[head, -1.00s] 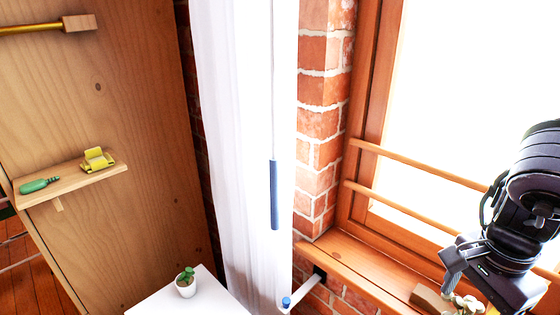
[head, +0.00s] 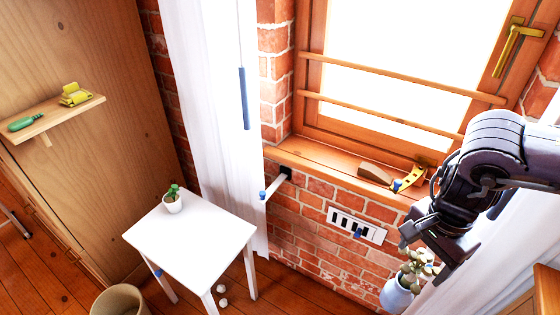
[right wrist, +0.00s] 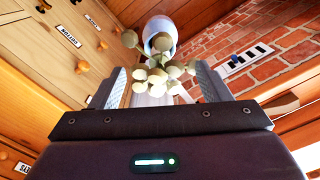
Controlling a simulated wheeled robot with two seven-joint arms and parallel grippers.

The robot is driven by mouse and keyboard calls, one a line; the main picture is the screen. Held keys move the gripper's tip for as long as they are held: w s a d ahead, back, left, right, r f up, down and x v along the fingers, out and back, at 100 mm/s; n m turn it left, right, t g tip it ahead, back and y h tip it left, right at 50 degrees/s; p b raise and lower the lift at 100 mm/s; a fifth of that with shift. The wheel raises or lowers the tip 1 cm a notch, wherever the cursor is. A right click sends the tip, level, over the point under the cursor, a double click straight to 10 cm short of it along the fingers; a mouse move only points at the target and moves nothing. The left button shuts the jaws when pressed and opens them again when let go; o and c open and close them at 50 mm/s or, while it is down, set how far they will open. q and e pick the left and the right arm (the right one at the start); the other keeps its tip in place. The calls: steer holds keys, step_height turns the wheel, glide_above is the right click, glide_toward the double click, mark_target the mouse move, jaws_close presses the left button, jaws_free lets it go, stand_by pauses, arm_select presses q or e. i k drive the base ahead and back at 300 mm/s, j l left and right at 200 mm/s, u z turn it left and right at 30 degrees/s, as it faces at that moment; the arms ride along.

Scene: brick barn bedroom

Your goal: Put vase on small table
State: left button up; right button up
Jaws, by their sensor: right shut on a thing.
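The vase (head: 397,297) is pale blue with a leafy grey-green plant in it. It hangs under my right gripper (head: 424,254) in the head view, off the floor and in front of the brick wall. My right gripper is shut on the plant end of the vase. In the right wrist view the vase (right wrist: 160,34) shows beyond the round leaves, between the two fingers (right wrist: 158,88); the exact contact is hidden by leaves. The small white table (head: 205,245) stands to the left, well apart from the vase. My left gripper is not in view.
A small potted plant (head: 173,201) stands on the table's back left corner; the rest of the top is bare. A bin (head: 120,300) stands at the front left. A wooden windowsill (head: 330,168) holds small tools. A blue-tipped wall peg (head: 275,184) juts out near the table.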

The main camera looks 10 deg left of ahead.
mark_target(217, 233)
steer(key=j+u, duration=0.1)
steer(key=u, duration=0.35)
steer(key=i+j+u, duration=0.1)
steer(key=u, duration=0.3)
steer(key=i+u, duration=0.15)
steer(key=u, duration=0.3)
steer(key=i+j, duration=0.15)
steer(key=i, duration=0.2)
steer(key=i+j, duration=0.15)
steer(key=i, duration=0.2)
